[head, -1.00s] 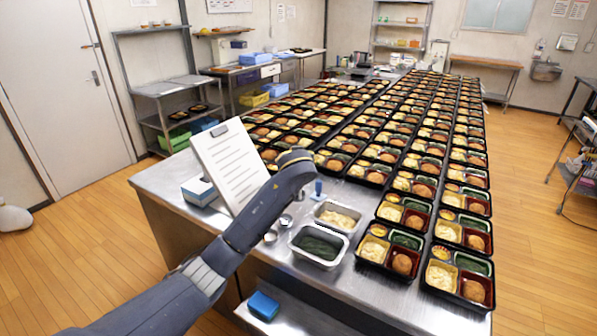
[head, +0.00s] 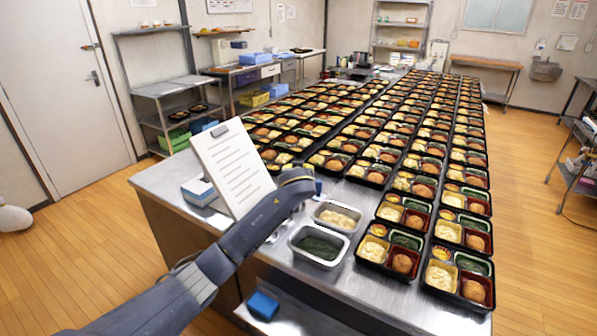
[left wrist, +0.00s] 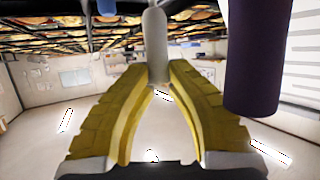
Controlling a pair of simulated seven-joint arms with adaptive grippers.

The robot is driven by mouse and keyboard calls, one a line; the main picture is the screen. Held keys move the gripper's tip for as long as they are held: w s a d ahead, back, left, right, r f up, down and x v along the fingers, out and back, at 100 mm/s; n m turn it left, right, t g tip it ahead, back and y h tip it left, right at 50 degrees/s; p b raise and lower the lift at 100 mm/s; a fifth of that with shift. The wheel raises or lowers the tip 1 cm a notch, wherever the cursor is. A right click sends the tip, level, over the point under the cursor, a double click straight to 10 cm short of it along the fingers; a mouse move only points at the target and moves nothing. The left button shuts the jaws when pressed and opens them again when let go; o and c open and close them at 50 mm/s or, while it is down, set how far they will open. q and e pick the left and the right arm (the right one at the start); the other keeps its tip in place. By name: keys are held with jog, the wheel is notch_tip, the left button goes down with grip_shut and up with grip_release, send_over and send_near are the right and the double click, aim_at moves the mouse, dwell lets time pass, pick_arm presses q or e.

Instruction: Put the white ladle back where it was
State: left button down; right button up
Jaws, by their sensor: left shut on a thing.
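My left gripper (left wrist: 156,75) shows in the left wrist view with two yellow fingers. Its fingertips are shut on the pale upright handle of the white ladle (left wrist: 155,35). My right gripper is in neither view.
A white clipboard sheet (head: 232,165) stands left of my wrist. Metal pans of green food (head: 318,249) and pale food (head: 338,217) sit to the right. Rows of filled bento trays (head: 375,265) cover the table beyond. A dark cylinder (left wrist: 252,60) is close by in the wrist view.

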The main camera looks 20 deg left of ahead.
pick_arm(q)
jog(key=c, duration=1.3)
grip_release()
jog(key=shift+f, duration=0.1)
jog(key=shift+c, duration=0.2)
jog(key=shift+r, duration=0.2)
jog(key=v, duration=1.2)
